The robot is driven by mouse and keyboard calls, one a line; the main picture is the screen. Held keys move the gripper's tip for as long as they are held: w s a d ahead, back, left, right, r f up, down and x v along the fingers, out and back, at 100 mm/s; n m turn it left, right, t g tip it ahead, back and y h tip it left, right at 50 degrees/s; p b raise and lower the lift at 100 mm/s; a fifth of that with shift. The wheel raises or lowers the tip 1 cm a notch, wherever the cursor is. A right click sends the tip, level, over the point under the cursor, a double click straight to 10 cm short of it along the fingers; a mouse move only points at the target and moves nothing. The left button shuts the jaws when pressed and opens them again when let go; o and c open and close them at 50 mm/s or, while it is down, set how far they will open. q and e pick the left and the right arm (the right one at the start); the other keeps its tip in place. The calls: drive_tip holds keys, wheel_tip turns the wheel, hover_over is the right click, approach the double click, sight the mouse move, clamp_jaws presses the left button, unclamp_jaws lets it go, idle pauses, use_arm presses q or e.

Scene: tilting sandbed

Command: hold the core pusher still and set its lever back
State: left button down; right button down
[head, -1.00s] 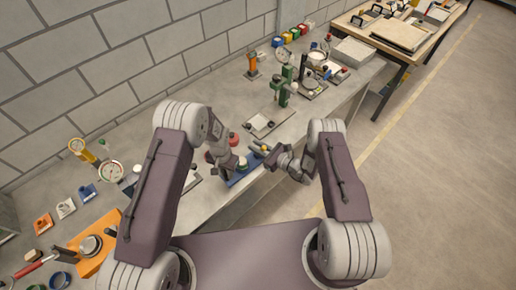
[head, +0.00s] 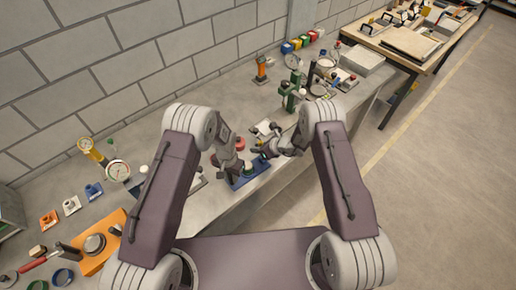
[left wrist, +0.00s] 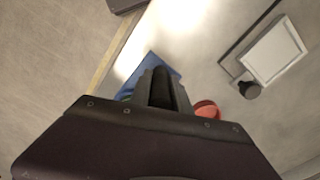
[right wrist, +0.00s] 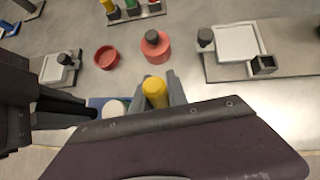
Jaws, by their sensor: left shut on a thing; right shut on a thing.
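The core pusher has a blue base (head: 250,179) near the bench's front edge. In the right wrist view its pale round top (right wrist: 115,108) and yellow lever (right wrist: 155,90) show. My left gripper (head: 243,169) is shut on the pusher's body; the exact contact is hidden. In the left wrist view its fingers (left wrist: 163,85) stand over the blue base (left wrist: 153,62). My right gripper (head: 264,150) is shut on the yellow lever, with one finger on each side of it in the right wrist view.
A red lidded pot (right wrist: 155,46) and a red dish (right wrist: 106,57) stand close behind the pusher. A plate with a pale square (right wrist: 237,43) lies beyond at the right. A green press (head: 291,97) stands farther along the bench. The floor in front is clear.

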drive_tip(key=shift+f, duration=0.1)
idle(0.3)
drive_tip(key=c, duration=1.3)
unclamp_jaws()
use_arm(q)
drive_tip(key=c, duration=1.1)
unclamp_jaws()
use_arm(e)
drive_tip(key=v, duration=1.2)
use_arm(q)
drive_tip(key=shift+r, duration=0.1)
